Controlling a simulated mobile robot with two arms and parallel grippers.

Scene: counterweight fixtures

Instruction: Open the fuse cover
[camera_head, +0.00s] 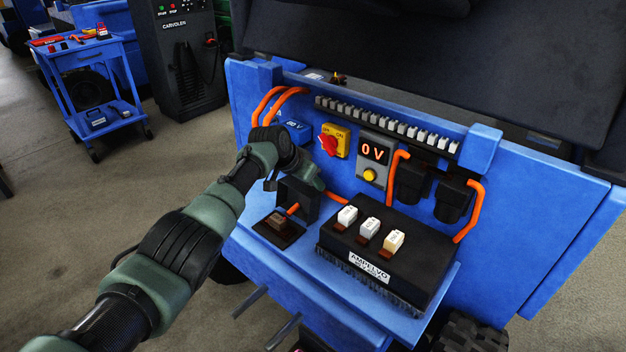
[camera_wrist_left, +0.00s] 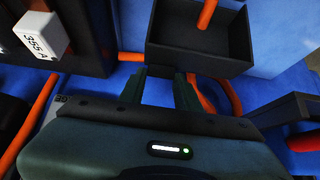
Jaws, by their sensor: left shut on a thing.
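The fuse cover (camera_head: 297,197) is a dark box-shaped lid, tilted up at the back of a small black fuse base (camera_head: 268,236). A brown block and a short orange rod show at the base. My left gripper (camera_head: 312,183) is at the cover's upper right; its fingertips are hard to make out in the head view. In the left wrist view the fingers of my left gripper (camera_wrist_left: 160,82) meet the near edge of a dark open box, the cover (camera_wrist_left: 225,62). The gripper is shut on it, though the exact contact is partly hidden. My right gripper is out of view.
A black fuse block (camera_head: 400,262) with several white fuses stands right of the cover. Behind are a red knob (camera_head: 328,145), a display reading 0 V (camera_head: 374,152) and orange cables (camera_head: 396,172). A blue tool cart (camera_head: 90,60) stands far left.

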